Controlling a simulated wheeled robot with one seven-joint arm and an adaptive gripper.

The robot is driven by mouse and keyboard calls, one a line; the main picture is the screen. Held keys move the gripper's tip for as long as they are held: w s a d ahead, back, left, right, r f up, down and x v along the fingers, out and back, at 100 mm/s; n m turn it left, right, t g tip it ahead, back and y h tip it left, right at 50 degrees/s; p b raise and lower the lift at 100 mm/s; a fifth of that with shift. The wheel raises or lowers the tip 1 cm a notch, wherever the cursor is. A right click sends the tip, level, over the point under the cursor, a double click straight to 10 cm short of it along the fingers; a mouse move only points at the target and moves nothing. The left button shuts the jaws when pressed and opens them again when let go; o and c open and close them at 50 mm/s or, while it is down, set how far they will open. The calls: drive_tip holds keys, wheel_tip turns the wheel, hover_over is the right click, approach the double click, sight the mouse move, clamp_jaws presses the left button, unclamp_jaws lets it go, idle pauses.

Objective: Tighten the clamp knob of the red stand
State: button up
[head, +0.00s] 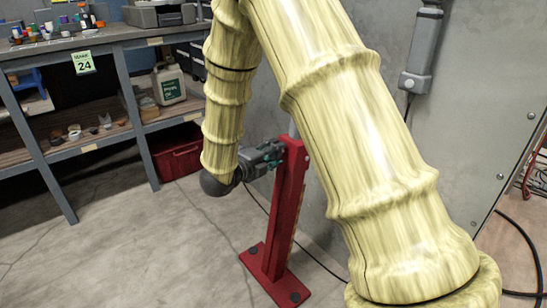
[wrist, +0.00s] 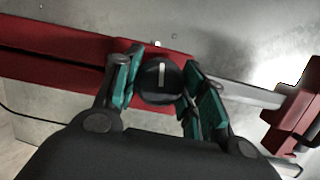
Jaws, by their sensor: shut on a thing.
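The red stand (head: 288,205) is upright on a flat red base with dark bolts, right of centre in the head view. In the wrist view its red post (wrist: 60,62) runs in from the left. The clamp knob (wrist: 160,82) is black and round with a white line mark, and sits on the stand. My gripper (head: 278,156) is at the upper part of the stand in the head view. In the wrist view my gripper (wrist: 160,88) has its teal-padded fingers on both sides of the knob, shut on it. The knob is hidden in the head view.
A grey workbench (head: 110,35) with shelves stands at the left. A red crate (head: 178,152) sits on the floor beside it. A grey panel (head: 470,110) rises behind the stand. A dark cable (head: 525,240) lies at the right. The floor left of the stand is clear.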

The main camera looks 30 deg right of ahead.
drive_tip(key=shift+m, duration=0.4)
drive_tip(key=o, duration=1)
drive_tip(key=shift+o, duration=0.2)
drive_tip(key=shift+a, duration=0.1)
drive_tip(key=v, duration=1.1)
drive_tip(key=shift+s+a, duration=0.2)
drive_tip(key=shift+a, duration=0.15)
